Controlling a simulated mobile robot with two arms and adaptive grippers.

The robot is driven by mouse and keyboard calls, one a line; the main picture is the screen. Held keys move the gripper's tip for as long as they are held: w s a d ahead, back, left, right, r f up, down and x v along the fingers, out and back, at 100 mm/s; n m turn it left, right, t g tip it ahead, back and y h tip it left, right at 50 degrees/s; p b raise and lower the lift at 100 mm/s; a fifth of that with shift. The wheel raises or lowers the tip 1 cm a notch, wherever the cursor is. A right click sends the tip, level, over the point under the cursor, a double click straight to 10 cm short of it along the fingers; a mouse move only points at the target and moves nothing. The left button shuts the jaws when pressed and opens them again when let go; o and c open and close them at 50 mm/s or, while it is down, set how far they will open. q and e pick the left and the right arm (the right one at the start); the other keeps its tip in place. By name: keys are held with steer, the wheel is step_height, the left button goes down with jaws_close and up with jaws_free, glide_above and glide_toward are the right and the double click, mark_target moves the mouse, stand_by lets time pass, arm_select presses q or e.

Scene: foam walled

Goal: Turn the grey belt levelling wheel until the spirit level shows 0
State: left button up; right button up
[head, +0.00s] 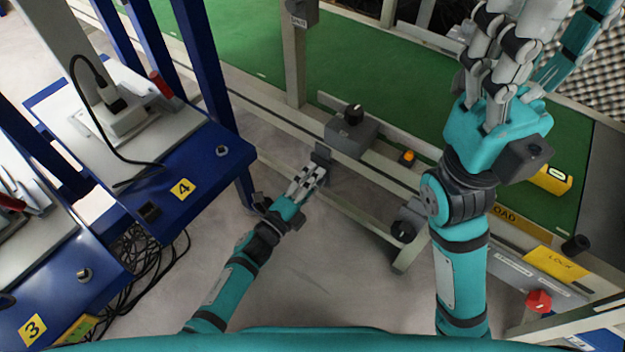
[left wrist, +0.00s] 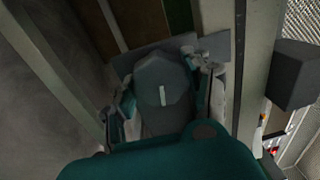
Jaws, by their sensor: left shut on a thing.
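The grey wheel (left wrist: 162,82), with a white mark on its face, sits between the fingers of my left gripper in the left wrist view. My left gripper (head: 311,174) is shut on it, reaching in from the left low beside the conveyor frame. In the head view the wheel is mostly hidden by the fingers. A yellow block with a pale window (head: 555,179), apparently the spirit level, lies at the right on the green belt's edge; its reading is too small to be sure of. My right gripper (head: 512,35) is raised over the belt, fingers upward, tips partly cut off.
The green conveyor belt (head: 365,75) runs across the back. A grey box with a black knob (head: 353,115) and an orange button (head: 407,157) sit along its rail. Blue benches (head: 190,175) stand at the left. A red knob (head: 538,300) is at the lower right.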

stand_by(0.4)
arm_select(q)
steer(key=o, duration=1.2)
steer(key=shift+s+a, duration=0.1)
steer(key=shift+s, duration=0.05)
steer(key=v, duration=1.1)
steer(key=shift+s+a+f, duration=0.1)
steer(key=shift+s+a, duration=0.05)
steer(key=shift+s, duration=0.15)
steer(key=shift+s, duration=0.1)
